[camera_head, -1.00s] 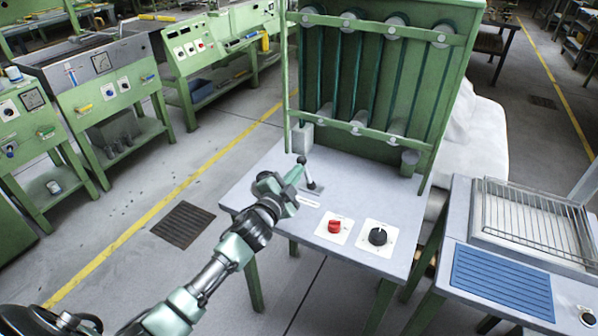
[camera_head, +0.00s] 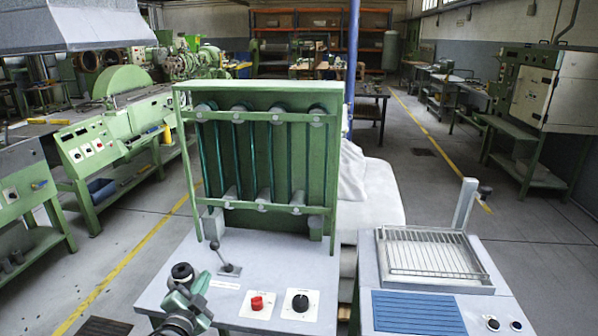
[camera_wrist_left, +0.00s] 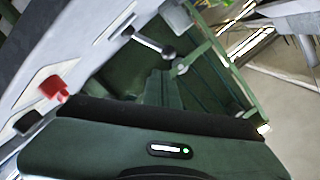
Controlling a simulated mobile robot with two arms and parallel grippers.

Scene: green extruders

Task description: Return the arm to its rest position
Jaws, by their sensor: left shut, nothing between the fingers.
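My left arm comes in at the bottom of the head view. Its gripper (camera_head: 186,284) is shut and empty, above the left front part of the grey panel table (camera_head: 172,262). The black-knobbed lever (camera_head: 228,258) stands on the panel just behind and to the right of the gripper, apart from it in the picture. The lever also shows in the left wrist view (camera_wrist_left: 150,41). My gripper's green housing fills the bottom of that view, and its fingertips cannot be made out there. My right gripper is not in view.
A red knob (camera_head: 257,302) and a black dial (camera_head: 300,303) sit on the panel. A green frame with tubes (camera_head: 262,160) rises behind them. At right is a bench with a wire rack (camera_head: 430,255) and blue mat (camera_head: 418,312). Green machines (camera_head: 92,150) line the left.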

